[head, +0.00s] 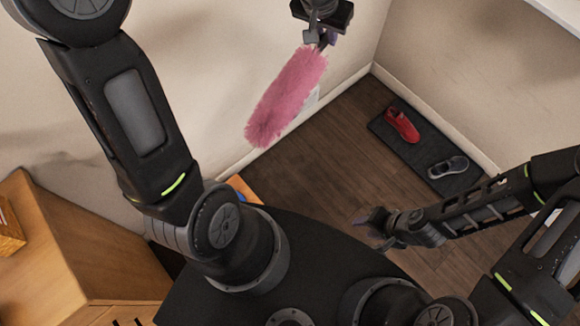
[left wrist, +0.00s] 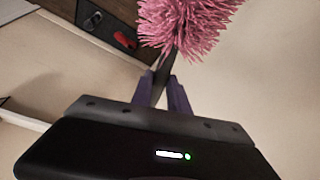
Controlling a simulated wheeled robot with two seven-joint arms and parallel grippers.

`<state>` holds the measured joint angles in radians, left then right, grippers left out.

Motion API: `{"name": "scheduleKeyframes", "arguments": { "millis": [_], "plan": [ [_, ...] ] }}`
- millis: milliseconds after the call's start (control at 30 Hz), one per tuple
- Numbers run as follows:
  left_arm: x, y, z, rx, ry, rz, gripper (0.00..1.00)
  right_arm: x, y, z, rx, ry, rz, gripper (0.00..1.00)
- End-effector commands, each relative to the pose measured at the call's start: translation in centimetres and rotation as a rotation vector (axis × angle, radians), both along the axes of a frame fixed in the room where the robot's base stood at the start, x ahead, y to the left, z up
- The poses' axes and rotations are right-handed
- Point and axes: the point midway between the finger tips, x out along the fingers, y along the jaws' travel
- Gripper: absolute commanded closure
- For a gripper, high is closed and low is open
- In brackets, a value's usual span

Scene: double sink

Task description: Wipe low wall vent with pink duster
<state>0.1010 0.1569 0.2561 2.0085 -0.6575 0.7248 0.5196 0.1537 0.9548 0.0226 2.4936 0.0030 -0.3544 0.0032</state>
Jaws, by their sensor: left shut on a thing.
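The pink duster (head: 287,96) hangs from my left gripper (head: 326,38), its fluffy head pointing down and left in the head view. In the left wrist view the purple fingers of my left gripper (left wrist: 166,92) are shut on the dark handle of the duster (left wrist: 185,22). A pale edge, perhaps the low wall vent (head: 313,98), shows just right of the duster head; most of it is hidden. I cannot tell whether the duster touches the wall. My right gripper (head: 374,222) is low over the floor with no object seen in it; its jaw opening is unclear.
A dark mat (head: 412,126) on the wood floor holds a red shoe (head: 402,125) and a grey shoe (head: 448,167). A wooden cabinet (head: 115,250) stands at the lower left. White baseboards run along both walls to the corner. The floor between the duster and the mat is clear.

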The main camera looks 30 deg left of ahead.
Motion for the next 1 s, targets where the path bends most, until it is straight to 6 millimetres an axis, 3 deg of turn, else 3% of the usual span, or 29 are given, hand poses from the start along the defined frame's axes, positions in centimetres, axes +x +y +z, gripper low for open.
{"name": "scheduleKeyframes", "arguments": {
  "millis": [333,467,533,667,867,1000],
  "plan": [
    [0.0,0.0,-0.4,0.002,0.002,0.005,1.00,0.0,0.0,-0.2,0.000,-0.001,-0.001,0.64],
    [0.1,0.0,-2.3,0.014,0.009,0.042,1.00,0.1,0.0,-1.2,0.000,-0.001,-0.002,0.64],
    [0.2,0.0,-4.3,0.028,0.017,0.081,1.00,0.1,-0.1,-2.2,-0.001,-0.002,-0.002,0.64],
    [0.5,0.1,-10.2,0.072,0.042,0.213,1.00,0.3,-0.2,-5.0,-0.003,-0.006,-0.005,0.64],
    [0.7,0.6,-22.7,0.165,0.121,0.572,1.00,0.7,-0.4,-10.5,-0.006,-0.013,-0.012,0.64],
    [0.4,1.2,-31.8,0.213,0.215,0.901,1.00,0.9,-0.5,-14.5,-0.009,-0.019,-0.017,0.64]
  ]
}}
